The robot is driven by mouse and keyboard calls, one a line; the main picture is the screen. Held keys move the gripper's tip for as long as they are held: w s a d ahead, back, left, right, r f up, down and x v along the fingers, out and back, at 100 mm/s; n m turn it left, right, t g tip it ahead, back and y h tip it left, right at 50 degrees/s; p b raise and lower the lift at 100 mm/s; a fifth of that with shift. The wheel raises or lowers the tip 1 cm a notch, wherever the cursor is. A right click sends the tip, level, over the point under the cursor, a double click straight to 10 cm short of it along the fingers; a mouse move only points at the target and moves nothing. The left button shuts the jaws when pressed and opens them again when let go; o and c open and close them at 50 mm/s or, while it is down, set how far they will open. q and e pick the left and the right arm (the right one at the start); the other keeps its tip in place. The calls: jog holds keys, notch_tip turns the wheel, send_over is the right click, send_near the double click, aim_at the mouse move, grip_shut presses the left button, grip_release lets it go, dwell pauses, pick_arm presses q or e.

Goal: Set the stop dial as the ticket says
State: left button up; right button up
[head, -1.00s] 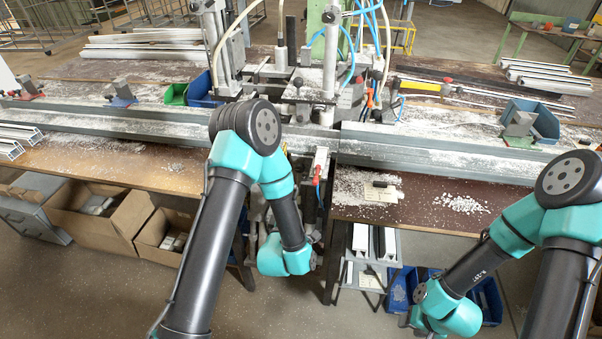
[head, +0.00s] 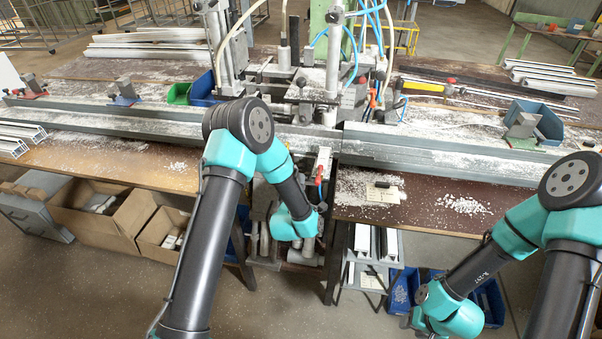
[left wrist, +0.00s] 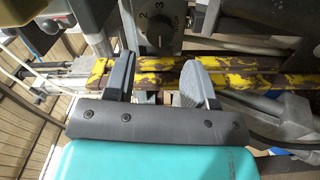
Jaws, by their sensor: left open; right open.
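The stop dial (left wrist: 178,17) shows at the top of the left wrist view, a dark knob on a grey plate with printed numerals, 2 and 3 among them. My right gripper is out of view.
Worn yellow bars (left wrist: 240,82) run behind my left fingers. Cardboard boxes (head: 95,225) stand under the bench at left, and a rack of profiles (head: 370,255) at right.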

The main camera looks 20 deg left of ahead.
aim_at(302, 170)
pick_arm(q)
jog(key=w, duration=0.6)
jog(key=shift+w+a, duration=0.1)
jog(key=shift+a, duration=0.15)
jog(key=c, duration=0.6)
jog(key=shift+c, duration=0.2)
